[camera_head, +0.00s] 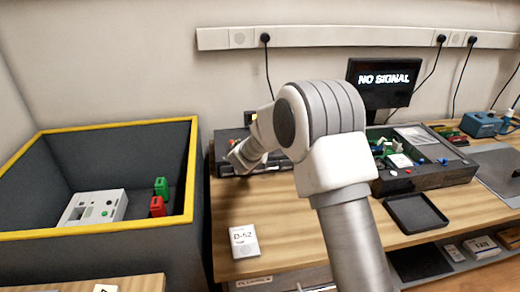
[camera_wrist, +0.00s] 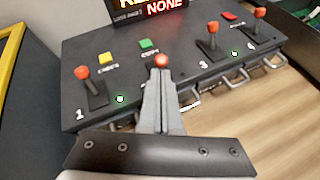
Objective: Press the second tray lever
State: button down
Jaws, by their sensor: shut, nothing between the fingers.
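The lever box is a dark panel (camera_wrist: 190,85) with a row of red-knobbed levers. Lever 1 (camera_wrist: 82,73) stands at the left; levers 3 (camera_wrist: 212,27) and 4 (camera_wrist: 260,12) stand to the right. The second lever's red knob (camera_wrist: 161,61) shows just beyond my fingertips; its shaft and number are hidden behind my fingers. My gripper (camera_wrist: 162,82) is shut and empty, with its tips at or close to that knob. I cannot tell whether they touch. In the head view the box (camera_head: 224,148) is partly covered by my arm, and the gripper (camera_head: 240,160) is over it.
A lit display (camera_wrist: 165,6) reads "NONE" at the panel's back. Yellow (camera_wrist: 106,57) and green (camera_wrist: 148,45) buttons sit behind the levers. Metal handles (camera_wrist: 190,100) line the front. A yellow-rimmed bin (camera_head: 190,215) stands left; an open grey case (camera_head: 440,175) stands right.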

jog(key=shift+r+p, duration=0.2)
jog(key=shift+p, duration=0.4)
jog(key=shift+p, duration=0.75)
jog(key=shift+w, duration=0.1)
